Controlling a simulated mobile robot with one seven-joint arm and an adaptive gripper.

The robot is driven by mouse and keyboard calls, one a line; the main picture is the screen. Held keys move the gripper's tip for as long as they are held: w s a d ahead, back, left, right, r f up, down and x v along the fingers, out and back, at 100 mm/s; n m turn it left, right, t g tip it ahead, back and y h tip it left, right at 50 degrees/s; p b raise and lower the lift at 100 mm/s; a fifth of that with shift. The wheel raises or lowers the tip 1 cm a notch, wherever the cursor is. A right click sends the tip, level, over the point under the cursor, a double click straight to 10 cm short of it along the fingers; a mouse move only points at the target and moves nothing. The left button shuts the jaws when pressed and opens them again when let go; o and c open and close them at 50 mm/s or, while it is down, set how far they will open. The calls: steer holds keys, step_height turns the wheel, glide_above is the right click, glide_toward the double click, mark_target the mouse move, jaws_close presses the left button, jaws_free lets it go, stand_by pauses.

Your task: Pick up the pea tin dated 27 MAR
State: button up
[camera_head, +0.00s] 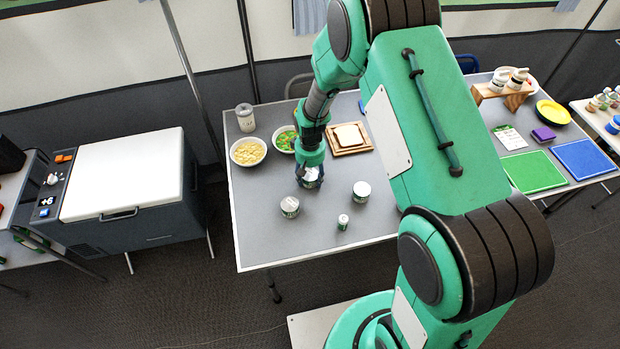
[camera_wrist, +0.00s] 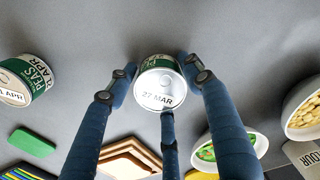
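The pea tin dated 27 MAR (camera_wrist: 155,92) stands upright on the grey table in the wrist view, its pale lid facing the camera and a green PEAS label on its side. My gripper (camera_wrist: 160,80) has its blue fingers around this tin, with fingertips close against its left and right sides and a third finger over the lid's lower edge. Firm contact cannot be made out. In the head view my gripper (camera_head: 310,178) points down over the tin and partly hides it. Another pea tin, reading 21 APR (camera_wrist: 32,80), stands at left in the wrist view.
A pasta bowl (camera_head: 248,152), a pea-and-carrot bowl (camera_head: 285,140) and a bread board (camera_head: 349,149) lie behind. The table front is clear.

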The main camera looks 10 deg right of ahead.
mark_target(310, 174)
steer(key=c, duration=0.7)
steer(key=shift+c, duration=0.2)
steer(key=shift+r+p, duration=1.3)
steer(key=shift+r, duration=3.7)
